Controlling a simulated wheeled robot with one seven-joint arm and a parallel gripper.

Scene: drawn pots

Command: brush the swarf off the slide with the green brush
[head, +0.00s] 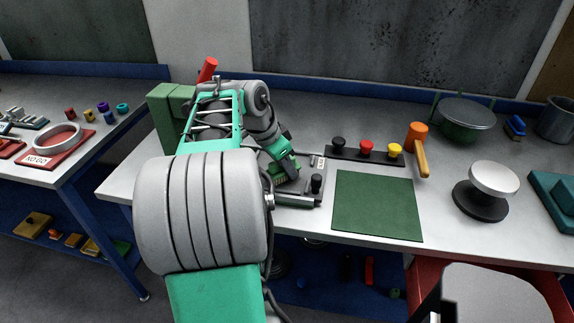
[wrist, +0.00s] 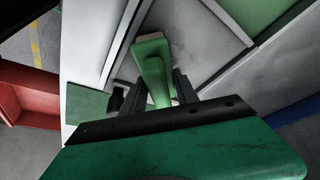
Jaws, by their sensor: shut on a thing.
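My gripper (wrist: 157,95) is shut on the light green brush (wrist: 153,62), whose handle runs between the two dark fingers in the wrist view. In the head view the gripper (head: 284,168) is low over the grey slide (head: 300,200) at the bench's front edge, and a bit of the green brush (head: 277,181) shows beneath it. The slide's grey bed (wrist: 200,45) lies below the brush in the wrist view. My arm hides much of the slide in the head view. I cannot make out the swarf, nor whether the bristles touch the slide.
A green mat (head: 377,205) lies right of the slide. Behind it are a strip with black, red and yellow knobs (head: 366,150) and an orange mallet (head: 417,140). A green box (head: 165,115) stands at the back left. A round-topped stand (head: 490,185) is farther right.

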